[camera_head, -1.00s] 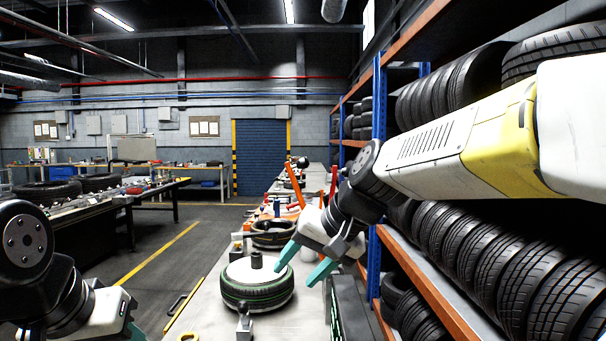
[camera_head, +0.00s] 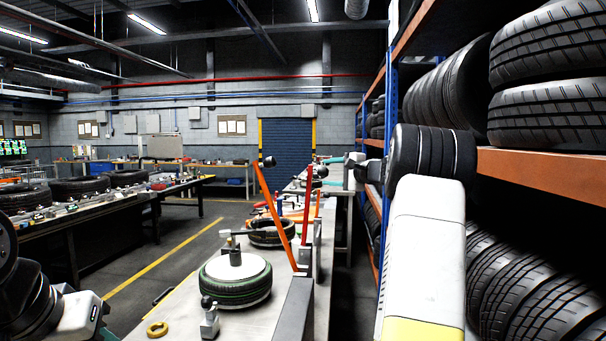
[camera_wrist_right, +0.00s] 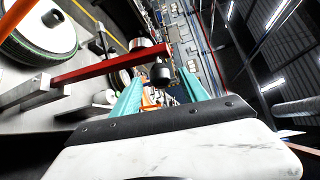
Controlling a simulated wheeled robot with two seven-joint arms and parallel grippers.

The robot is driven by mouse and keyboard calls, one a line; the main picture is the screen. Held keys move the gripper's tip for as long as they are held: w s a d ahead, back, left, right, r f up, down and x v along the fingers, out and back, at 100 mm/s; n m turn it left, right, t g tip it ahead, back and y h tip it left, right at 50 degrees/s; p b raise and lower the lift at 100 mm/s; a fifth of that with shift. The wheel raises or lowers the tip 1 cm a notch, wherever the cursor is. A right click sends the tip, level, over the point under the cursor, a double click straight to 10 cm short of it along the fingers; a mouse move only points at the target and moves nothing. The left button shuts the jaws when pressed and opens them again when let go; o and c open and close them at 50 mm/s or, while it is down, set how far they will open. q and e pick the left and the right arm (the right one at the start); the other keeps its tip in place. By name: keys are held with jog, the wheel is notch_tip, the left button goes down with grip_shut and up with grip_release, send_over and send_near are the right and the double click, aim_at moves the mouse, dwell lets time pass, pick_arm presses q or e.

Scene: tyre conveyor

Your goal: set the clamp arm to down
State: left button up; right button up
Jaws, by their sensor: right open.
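A red arm (camera_head: 308,218) with a dark knob at its top stands nearly upright on a grey bracket at the bench's right edge; I take it as the clamp arm. An orange arm (camera_head: 276,210), also knobbed, leans up beside it. My right gripper (camera_head: 323,171) is open by the red arm's knob. In the right wrist view the red arm (camera_wrist_right: 98,66) reaches across to its black knob (camera_wrist_right: 160,73), in front of the open teal fingers (camera_wrist_right: 160,95); contact cannot be told. Of my left gripper, only a teal bit (camera_head: 108,333) shows at the lower left.
A tyre with a white disc (camera_head: 235,281) lies on the bench (camera_head: 180,310), with a small knobbed fixture (camera_head: 209,318) and a yellow ring (camera_head: 157,329) in front. Another rim (camera_head: 270,234) lies behind. A tyre rack (camera_head: 540,160) closes off the right side.

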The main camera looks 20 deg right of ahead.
jog(key=shift+x, duration=1.75)
jog(key=shift+a, duration=0.1)
jog(key=shift+c, duration=0.2)
grip_shut()
